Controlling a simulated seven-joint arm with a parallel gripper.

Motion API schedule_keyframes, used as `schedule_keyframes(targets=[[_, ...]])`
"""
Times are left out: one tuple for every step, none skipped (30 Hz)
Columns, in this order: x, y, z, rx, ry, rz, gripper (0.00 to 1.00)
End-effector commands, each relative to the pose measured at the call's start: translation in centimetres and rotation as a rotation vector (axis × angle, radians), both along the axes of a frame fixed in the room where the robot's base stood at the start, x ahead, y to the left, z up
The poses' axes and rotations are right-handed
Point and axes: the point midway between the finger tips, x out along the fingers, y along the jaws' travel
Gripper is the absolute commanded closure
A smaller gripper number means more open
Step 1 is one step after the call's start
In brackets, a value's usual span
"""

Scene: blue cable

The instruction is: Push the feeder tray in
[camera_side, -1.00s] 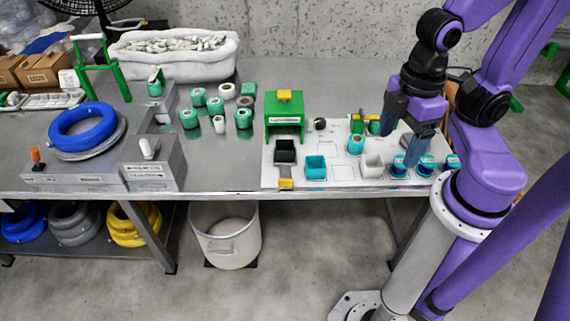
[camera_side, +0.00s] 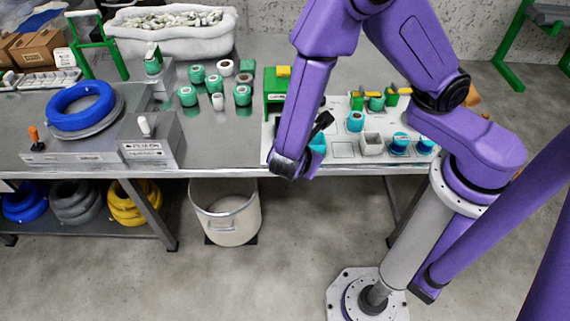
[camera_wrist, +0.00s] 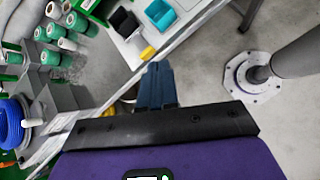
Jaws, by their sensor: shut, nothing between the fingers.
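The green feeder (camera_side: 273,88) with a yellow top block stands on the white board, partly hidden behind my arm. Its tray, a black bin (camera_wrist: 123,22) on a grey slide, shows in the wrist view, with a yellow handle (camera_wrist: 148,53) at its outer end by the table's front edge. My gripper (camera_wrist: 157,68) is shut and empty, its blue-grey fingertips just beside the yellow handle in that view. I cannot tell whether they touch it.
A teal bin (camera_wrist: 160,13) stands close beside the black bin. The floor before the table edge is clear around a white bucket (camera_side: 226,214).

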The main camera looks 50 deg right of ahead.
Motion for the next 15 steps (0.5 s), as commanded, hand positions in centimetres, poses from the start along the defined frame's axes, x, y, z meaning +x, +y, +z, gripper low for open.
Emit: schedule_keyframes(targets=[[0.3, 0.6, -1.4, -0.050, 0.004, 0.048, 1.00], [0.5, 0.9, -2.1, -0.075, 0.005, 0.075, 1.00], [0.7, 1.3, -3.1, -0.107, 0.008, 0.111, 1.00], [0.9, 1.6, -3.8, -0.131, 0.010, 0.138, 1.00], [1.0, 1.8, -4.5, -0.154, 0.013, 0.165, 1.00], [1.2, 2.1, -5.5, -0.185, 0.017, 0.201, 1.00], [1.2, 2.4, -6.3, -0.206, 0.020, 0.229, 1.00], [1.3, 2.6, -7.0, -0.228, 0.024, 0.257, 1.00], [1.3, 2.8, -7.9, -0.254, 0.030, 0.290, 1.00], [1.3, 2.9, -8.6, -0.271, 0.033, 0.315, 1.00], [1.3, 3.0, -9.2, -0.288, 0.038, 0.336, 1.00], [1.3, 3.2, -10.0, -0.307, 0.044, 0.363, 1.00], [1.3, 3.3, -10.4, -0.319, 0.048, 0.382, 1.00], [1.2, 3.3, -10.9, -0.331, 0.051, 0.397, 1.00], [1.2, 3.3, -11.4, -0.343, 0.055, 0.415, 1.00]])
